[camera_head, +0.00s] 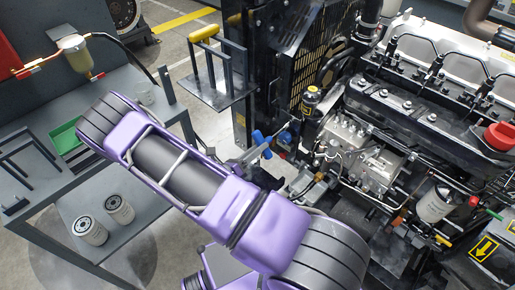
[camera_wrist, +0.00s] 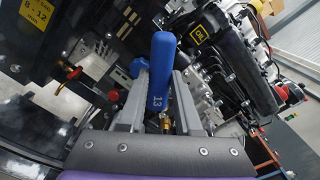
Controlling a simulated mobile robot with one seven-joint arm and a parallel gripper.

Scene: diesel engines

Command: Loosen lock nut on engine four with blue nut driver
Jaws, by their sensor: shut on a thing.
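The blue nut driver (camera_wrist: 161,62) stands between the fingers of my gripper (camera_wrist: 160,98) in the wrist view, its handle marked 13. My gripper is shut on it. In the head view my gripper (camera_head: 246,158) is beside the engine's left side, with the blue handle (camera_head: 260,138) showing at its tip. The engine (camera_head: 380,165) fills the right of the head view. A brass-coloured part (camera_wrist: 166,123) shows below the handle; I cannot tell whether it belongs to the driver or the engine. I cannot make out the lock nut.
A grey bench (camera_head: 35,200) at the left holds a green tray (camera_head: 65,138) and two white filters (camera_head: 104,218). A small stand with a yellow-handled tool (camera_head: 204,33) is behind my arm. A black mesh guard (camera_head: 318,50) and a blue knob (camera_wrist: 138,67) are close to my gripper.

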